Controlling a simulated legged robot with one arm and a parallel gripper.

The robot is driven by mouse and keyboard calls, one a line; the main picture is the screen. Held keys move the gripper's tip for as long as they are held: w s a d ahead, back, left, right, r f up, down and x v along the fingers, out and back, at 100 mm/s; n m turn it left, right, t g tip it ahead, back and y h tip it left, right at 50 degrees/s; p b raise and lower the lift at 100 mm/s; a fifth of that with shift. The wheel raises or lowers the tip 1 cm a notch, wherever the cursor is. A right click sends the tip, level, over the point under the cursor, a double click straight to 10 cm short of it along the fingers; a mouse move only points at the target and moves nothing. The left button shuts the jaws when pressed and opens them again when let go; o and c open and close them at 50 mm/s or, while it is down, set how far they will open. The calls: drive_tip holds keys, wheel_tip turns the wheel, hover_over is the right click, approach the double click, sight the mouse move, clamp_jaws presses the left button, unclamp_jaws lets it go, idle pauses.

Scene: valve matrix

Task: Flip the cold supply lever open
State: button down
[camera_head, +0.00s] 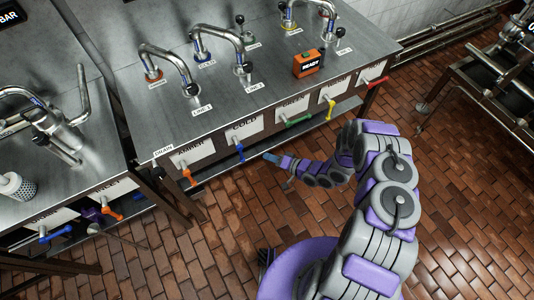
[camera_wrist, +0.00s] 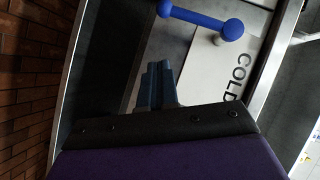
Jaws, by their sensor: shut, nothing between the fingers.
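The cold supply lever (camera_head: 240,151) is a blue handle on the front of the steel bench, at the panel marked COLD (camera_head: 247,126). It hangs downward in the head view. In the wrist view the blue lever (camera_wrist: 198,19) lies across the top, its round hub beside the COLD lettering (camera_wrist: 238,75). My gripper (camera_head: 270,157) is shut and empty, just right of the lever in the head view. In the wrist view my gripper's blue fingers (camera_wrist: 157,86) point toward the lever, with a visible gap between them.
An orange lever (camera_head: 189,177) is to the left. Green (camera_head: 298,120), yellow (camera_head: 330,108) and red (camera_head: 376,82) levers line the bench front to the right. An orange READY box (camera_head: 308,64) sits on top. Brick floor in front is open.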

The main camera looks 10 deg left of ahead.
drive_tip(key=s+d, duration=0.3)
drive_tip(key=d, duration=0.4)
drive_tip(key=w+d+r+n+h, duration=0.2)
drive_tip(key=w+d+r+h, duration=0.4)
drive_tip(key=w+d+h, duration=0.45)
drive_tip(key=d+r+m+h, duration=0.1)
drive_tip(key=d+r+h, duration=0.4)
drive_tip(key=d+r, duration=0.9)
drive_tip(key=s+a+r+m+g+h, duration=0.2)
drive_tip(key=s+r+g, duration=0.2)
drive_tip(key=s+r, duration=1.4)
drive_tip(key=s+a+r+g+y, duration=0.1)
drive_tip(key=s+a, duration=0.3)
drive_tip(key=s, duration=0.4)
drive_tip(key=s+a+r+n+g+y, duration=0.1)
drive_tip(key=s+a+r, duration=0.2)
drive_tip(key=s, duration=0.5)
drive_tip(key=s+a+r+g+y, duration=0.1)
drive_tip(key=s+a+r+g, duration=0.1)
drive_tip(key=s+a, duration=0.4)
drive_tip(key=s+r, duration=0.1)
drive_tip(key=s, duration=0.2)
drive_tip(key=shift+y+p, duration=0.35)
